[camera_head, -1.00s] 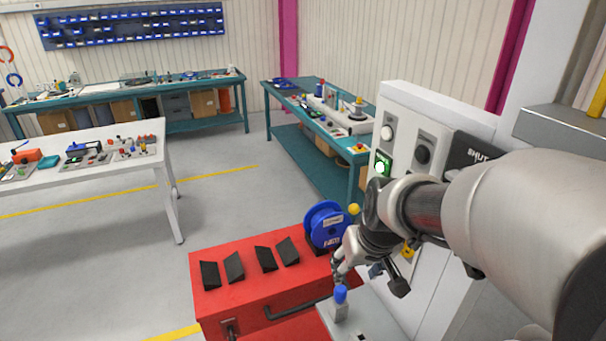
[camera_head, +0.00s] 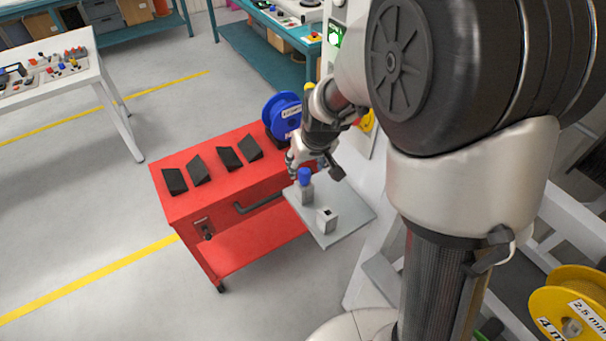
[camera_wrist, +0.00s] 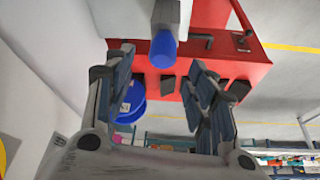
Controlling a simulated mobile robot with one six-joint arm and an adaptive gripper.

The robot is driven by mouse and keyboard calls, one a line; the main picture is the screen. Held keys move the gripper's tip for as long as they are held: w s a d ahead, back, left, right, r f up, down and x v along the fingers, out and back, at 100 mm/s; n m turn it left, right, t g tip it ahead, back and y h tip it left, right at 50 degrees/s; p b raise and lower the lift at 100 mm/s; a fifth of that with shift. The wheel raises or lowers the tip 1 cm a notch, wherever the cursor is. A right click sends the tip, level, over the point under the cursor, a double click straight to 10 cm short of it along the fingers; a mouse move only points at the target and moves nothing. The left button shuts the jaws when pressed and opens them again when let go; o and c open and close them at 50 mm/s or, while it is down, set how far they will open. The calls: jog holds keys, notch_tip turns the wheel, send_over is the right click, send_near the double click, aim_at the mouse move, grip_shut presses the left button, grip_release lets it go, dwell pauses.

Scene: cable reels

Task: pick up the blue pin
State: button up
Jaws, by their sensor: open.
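The blue pin (camera_head: 305,175) stands upright in a small grey block (camera_head: 307,194) on a grey plate (camera_head: 349,210). My gripper (camera_head: 308,163) is open and empty, close beside the pin's top. In the wrist view the rounded blue pin (camera_wrist: 163,50) lies near the fingertips, between the two spread fingers (camera_wrist: 161,64). I cannot tell whether a finger touches it. A second grey block (camera_head: 326,220) with a dark, empty square hole stands nearer on the plate.
A red cart (camera_head: 185,207) with several black wedges stands left of the plate. A blue reel (camera_head: 282,116) is at its back right corner, behind my gripper. A yellow reel (camera_head: 548,300) is at lower right.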

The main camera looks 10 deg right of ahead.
aim_at(305, 171)
jog(key=x, duration=0.2)
jog(key=s+b+x, duration=0.1)
jog(key=x, duration=0.1)
jog(key=shift+f, duration=0.2)
jog(key=shift+w+f+b, duration=0.3)
jog(key=shift+f, duration=0.05)
jog(key=shift+s, duration=0.1)
jog(key=shift+c, duration=0.2)
jog(key=c, duration=1.1)
